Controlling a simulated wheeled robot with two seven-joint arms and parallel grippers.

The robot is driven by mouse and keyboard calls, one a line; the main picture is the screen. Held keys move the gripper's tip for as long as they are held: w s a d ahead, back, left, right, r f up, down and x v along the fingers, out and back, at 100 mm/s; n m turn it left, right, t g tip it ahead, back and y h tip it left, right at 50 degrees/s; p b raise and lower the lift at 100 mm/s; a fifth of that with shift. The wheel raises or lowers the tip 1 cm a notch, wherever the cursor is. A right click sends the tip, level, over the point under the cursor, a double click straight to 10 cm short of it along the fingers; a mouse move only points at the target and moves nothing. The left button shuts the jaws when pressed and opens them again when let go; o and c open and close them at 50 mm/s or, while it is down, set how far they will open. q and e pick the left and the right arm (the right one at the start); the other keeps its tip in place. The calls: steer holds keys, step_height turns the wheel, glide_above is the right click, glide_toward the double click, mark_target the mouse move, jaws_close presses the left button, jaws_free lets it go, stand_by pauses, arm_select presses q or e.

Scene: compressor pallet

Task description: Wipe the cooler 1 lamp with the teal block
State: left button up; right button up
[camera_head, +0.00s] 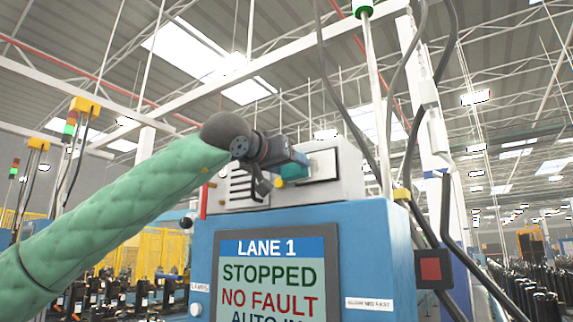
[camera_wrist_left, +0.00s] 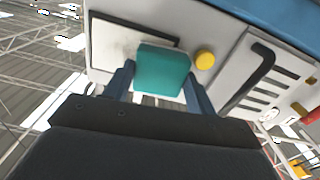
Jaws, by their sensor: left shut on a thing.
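The teal block (camera_wrist_left: 163,68) is held between the two fingers of my left gripper (camera_wrist_left: 158,84). In the head view the left gripper (camera_head: 289,163) is up at the grey-white unit on top of the blue cabinet, with the teal block (camera_head: 294,171) at its tip. A round yellow lamp (camera_wrist_left: 204,59) sits on the unit's face just right of the block in the left wrist view, apart from it. In the head view it shows small (camera_head: 279,183) below the gripper. No label names this lamp, so I cannot tell if it is cooler 1. My right gripper is out of view.
A black-edged pale panel (camera_head: 322,166) lies behind the block. A black handle (camera_wrist_left: 262,62) and slotted vents stand beside the lamp. Below is the blue cabinet (camera_head: 374,245) with a screen (camera_head: 268,275) reading LANE 1, STOPPED, NO FAULT. Dark cables (camera_head: 446,150) hang at right.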

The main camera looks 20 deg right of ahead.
arm_select(q)
steer(key=shift+s, duration=0.1)
steer(key=shift+s+d+b, duration=0.3)
steer(key=shift+s+d, duration=0.05)
steer(key=shift+s+d+b, duration=0.45)
steer(key=shift+s+d, duration=0.25)
steer(key=shift+s, duration=0.35)
steer(key=shift+s+d+b, duration=0.7)
steer(key=shift+s+d, duration=0.85)
steer(key=shift+s, duration=0.2)
steer(key=shift+a, duration=0.1)
steer(key=shift+w+a+p, duration=0.15)
steer(key=shift+w+a, duration=0.45)
steer(key=shift+w, duration=0.2)
steer(key=shift+w+a+p, duration=0.15)
steer(key=shift+w+a, duration=0.45)
steer(key=shift+w, duration=0.2)
steer(key=shift+w+a+p, duration=0.3)
steer(key=shift+w+a, duration=0.35)
steer(key=shift+w, duration=0.2)
steer(key=shift+w+a+p, duration=0.25)
steer(key=shift+w+a, duration=0.35)
steer(key=shift+w, duration=0.25)
steer(key=shift+s+a, duration=0.1)
